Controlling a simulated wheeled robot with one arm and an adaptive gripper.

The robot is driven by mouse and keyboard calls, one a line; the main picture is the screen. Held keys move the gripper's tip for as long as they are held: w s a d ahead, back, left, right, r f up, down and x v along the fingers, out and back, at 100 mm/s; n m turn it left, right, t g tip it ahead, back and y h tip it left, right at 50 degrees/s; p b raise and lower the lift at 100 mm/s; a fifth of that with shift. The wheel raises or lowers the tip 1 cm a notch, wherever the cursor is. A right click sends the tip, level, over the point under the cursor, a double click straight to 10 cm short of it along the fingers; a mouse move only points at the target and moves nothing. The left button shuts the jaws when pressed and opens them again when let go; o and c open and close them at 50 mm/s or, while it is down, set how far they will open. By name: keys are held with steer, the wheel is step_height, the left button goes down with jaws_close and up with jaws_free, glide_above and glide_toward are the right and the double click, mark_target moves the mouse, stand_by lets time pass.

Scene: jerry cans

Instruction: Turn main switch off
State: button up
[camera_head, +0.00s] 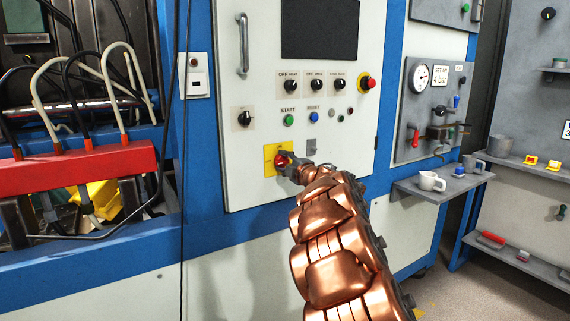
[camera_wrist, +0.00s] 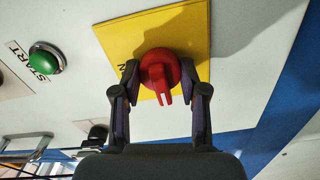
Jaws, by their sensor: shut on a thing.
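The main switch is a red rotary knob (camera_wrist: 160,72) on a yellow plate (camera_wrist: 112,38), seen close up in the wrist view. In the head view the yellow plate (camera_head: 269,167) sits low on the white control panel, and the red knob (camera_head: 281,160) is partly hidden by my gripper. My gripper (camera_wrist: 160,84) is shut on the knob, with one dark finger on each side of it. In the head view my gripper (camera_head: 287,164) reaches the knob from the lower right. Most of the plate's lettering is hidden.
A green START button (camera_wrist: 46,62) is near the knob; it also shows in the head view (camera_head: 288,119). A red emergency button (camera_head: 368,83) is at the panel's upper right. A shelf (camera_head: 420,190) with a white mug (camera_head: 428,181) stands to the right.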

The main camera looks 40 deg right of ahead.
steer(key=o, duration=1.1)
steer(key=shift+o, duration=0.2)
steer(key=s, duration=1.2)
steer(key=shift+a, duration=0.35)
